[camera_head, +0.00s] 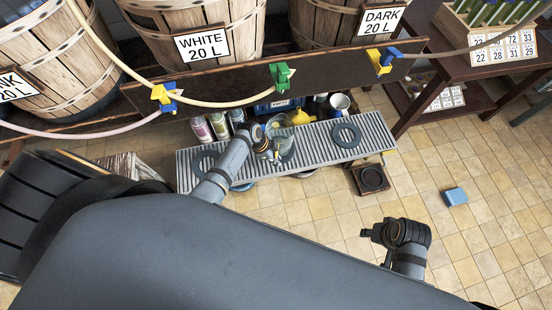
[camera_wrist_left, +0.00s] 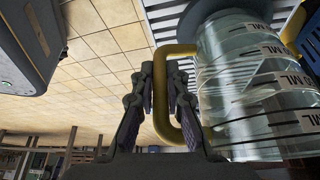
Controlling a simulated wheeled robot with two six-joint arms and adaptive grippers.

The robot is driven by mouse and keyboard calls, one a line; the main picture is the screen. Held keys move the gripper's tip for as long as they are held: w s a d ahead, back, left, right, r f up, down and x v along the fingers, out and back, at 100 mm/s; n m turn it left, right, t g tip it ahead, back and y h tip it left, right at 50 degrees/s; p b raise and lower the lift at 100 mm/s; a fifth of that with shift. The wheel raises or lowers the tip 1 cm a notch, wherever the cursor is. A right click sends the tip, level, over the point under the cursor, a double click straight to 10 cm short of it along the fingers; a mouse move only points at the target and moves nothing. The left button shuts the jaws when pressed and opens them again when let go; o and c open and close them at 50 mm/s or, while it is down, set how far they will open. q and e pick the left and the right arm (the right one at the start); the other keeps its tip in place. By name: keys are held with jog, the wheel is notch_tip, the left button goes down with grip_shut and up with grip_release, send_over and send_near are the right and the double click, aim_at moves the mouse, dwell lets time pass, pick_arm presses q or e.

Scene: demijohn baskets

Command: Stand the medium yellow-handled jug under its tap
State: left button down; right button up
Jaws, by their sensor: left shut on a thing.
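The clear jug with a yellow handle (camera_head: 284,147) is over the middle of the slatted grey rack (camera_head: 318,150), below the green tap (camera_head: 281,75). In the left wrist view the jug (camera_wrist_left: 250,90) has printed volume marks, and its yellow handle (camera_wrist_left: 175,50) passes between my left fingers (camera_wrist_left: 160,95). My left gripper (camera_head: 265,148) is shut on that handle. The jug's base is partly hidden, so I cannot tell whether it touches the rack. My right gripper (camera_head: 372,234) is low at the right, away from the rack; its finger opening is unclear.
A dark ring (camera_head: 346,135) lies on the rack to the right, and another (camera_head: 204,163) at the left. Bottles (camera_head: 219,126) and a white mug (camera_head: 340,103) stand behind. Hoses hang beside the tap board (camera_head: 330,75). A blue box (camera_head: 455,196) lies on open floor.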

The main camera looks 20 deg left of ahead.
pick_arm(q)
jog(key=shift+f+b, duration=0.4)
jog(key=shift+f, duration=0.15)
jog(key=c, duration=1.3)
grip_release()
jog(key=v, duration=1.2)
